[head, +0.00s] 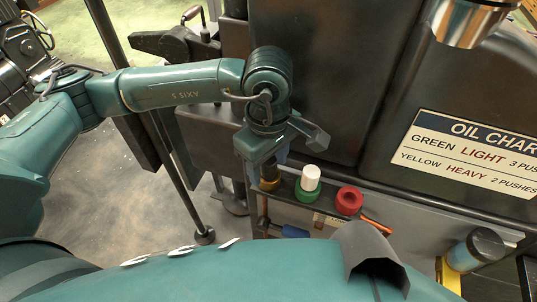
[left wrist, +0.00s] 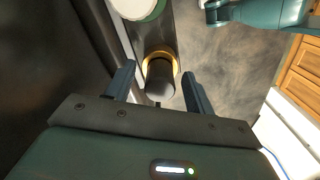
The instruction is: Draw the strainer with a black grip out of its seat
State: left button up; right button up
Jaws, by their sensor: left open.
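The strainer with a black grip (left wrist: 160,82) stands in a brass-coloured ring on a narrow dark ledge. In the left wrist view its dark cylindrical grip points toward the camera. In the head view the strainer (head: 269,181) shows only in part, below my left gripper, which hides its top. My left gripper (left wrist: 158,88) is open, with one finger on each side of the grip and visible gaps between. It also shows in the head view (head: 276,158), above the ledge. I cannot tell how deep the fingers reach along the grip.
Beside the strainer on the ledge are a white-topped piece in a green ring (head: 309,182) and a red ring piece (head: 349,200). A dark machine body with an oil chart sign (head: 470,150) rises behind. A thin dark post (head: 180,180) stands left.

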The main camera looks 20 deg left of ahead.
pick_arm(q)
jog(key=shift+c, duration=0.4)
grip_shut()
dwell(0.4)
